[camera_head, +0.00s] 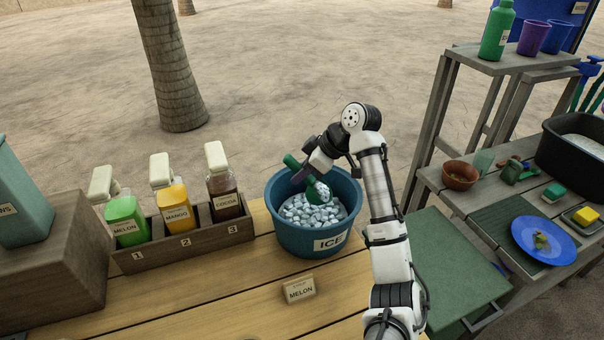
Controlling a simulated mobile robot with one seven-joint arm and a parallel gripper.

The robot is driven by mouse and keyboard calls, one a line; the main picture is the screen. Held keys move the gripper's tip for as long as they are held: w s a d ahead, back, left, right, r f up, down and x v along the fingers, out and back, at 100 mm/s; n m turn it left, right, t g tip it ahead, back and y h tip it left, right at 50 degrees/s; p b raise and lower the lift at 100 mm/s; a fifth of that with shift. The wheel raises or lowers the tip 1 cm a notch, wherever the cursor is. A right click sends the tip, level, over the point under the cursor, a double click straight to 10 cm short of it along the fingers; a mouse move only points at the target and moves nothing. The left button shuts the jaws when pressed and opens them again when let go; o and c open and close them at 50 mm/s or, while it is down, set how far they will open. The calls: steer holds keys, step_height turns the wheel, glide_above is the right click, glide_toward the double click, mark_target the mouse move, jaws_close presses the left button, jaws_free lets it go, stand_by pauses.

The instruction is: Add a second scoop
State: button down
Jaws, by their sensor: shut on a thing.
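My gripper (305,172) is shut on a green-handled scoop (318,192) above the blue ice tub. The scoop's bowl is tilted, with pale ice lumps (322,194) showing in it. The round blue tub (283,238) carries an ICE label and holds a bed of ice pieces (308,215). It stands on the wooden counter. No cup shows on the counter near the tub. A purple cup (533,38) and a blue cup (560,37) stand on the high shelf at the right.
A wooden rack (190,247) holds melon, mango and cocoa bottles left of the tub. A MELON card (298,289) stands in front. A green board (450,262) lies right of my arm. The side table has a brown bowl (460,175) and a blue plate (530,250).

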mark_target(288, 155)
steer(key=r+p, duration=0.2)
steer(key=r, duration=0.1)
steer(key=r+p, duration=0.1)
steer(key=shift+a+r, duration=0.15)
steer(key=shift+a, duration=0.1)
steer(key=a+r+h+p, duration=0.1)
steer(key=h+p, duration=0.1)
steer(key=a+r+g+h+p, duration=0.1)
steer(key=p, duration=0.1)
steer(key=shift+w+r+h+p, duration=0.2)
steer(key=shift+w+h+p, duration=0.15)
steer(key=shift+h, duration=0.05)
steer(key=shift+w+a+r+h, duration=0.1)
steer(key=shift+a+r+h, duration=0.3)
steer(key=shift+h, duration=0.3)
steer(key=shift+w+a+r+g+h, duration=0.1)
steer(key=shift+a+r+g+h, duration=0.25)
steer(key=shift+h, duration=0.25)
steer(key=shift+d+f, duration=0.1)
